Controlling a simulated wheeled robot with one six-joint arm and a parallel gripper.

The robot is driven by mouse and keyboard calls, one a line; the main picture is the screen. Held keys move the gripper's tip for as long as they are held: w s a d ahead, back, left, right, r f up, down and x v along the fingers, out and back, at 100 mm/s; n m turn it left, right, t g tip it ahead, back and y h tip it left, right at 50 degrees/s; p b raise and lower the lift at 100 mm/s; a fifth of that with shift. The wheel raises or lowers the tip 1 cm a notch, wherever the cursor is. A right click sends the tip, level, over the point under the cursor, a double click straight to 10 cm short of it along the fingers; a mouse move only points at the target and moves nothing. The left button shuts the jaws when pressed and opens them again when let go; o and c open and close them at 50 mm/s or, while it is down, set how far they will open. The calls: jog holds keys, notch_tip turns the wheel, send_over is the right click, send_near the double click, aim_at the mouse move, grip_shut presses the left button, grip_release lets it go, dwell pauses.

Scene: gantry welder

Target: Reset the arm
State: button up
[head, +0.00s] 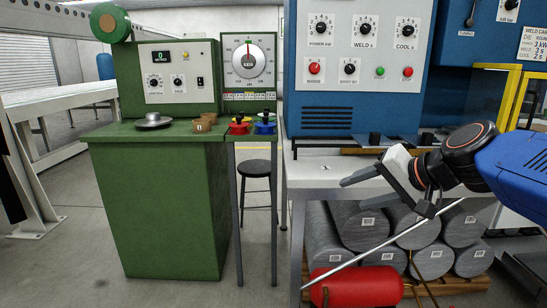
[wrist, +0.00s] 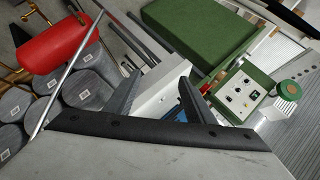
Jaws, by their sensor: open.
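My gripper (head: 357,191) is at the right of the head view, in front of the white bench (head: 311,176) and pointing left. Its two dark fingers are spread apart with nothing between them. In the wrist view, my gripper (wrist: 165,98) shows its open fingers over part of the bench and the floor. My blue and orange arm reaches in from the right edge of the head view.
A green cabinet (head: 174,210) with a control panel stands left. A blue welder panel (head: 360,60) rises behind the bench. Red (head: 239,126) and blue (head: 265,126) pots sit on a narrow stand. Grey rolls (head: 360,225) and a red cylinder (head: 357,287) lie below the bench.

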jog(key=s+d+f+n+g+h, duration=0.2)
jog(key=s+d+f+h, duration=0.1)
jog(key=s+f, duration=0.6)
jog(key=s+d+f+n+g+h, duration=0.2)
jog(key=s+d+f, duration=0.3)
jog(key=s+f, duration=0.4)
jog(key=shift+s+d+f+n+h, duration=0.3)
jog(key=shift+d+n+h, duration=0.1)
jog(key=shift+n+h, duration=0.25)
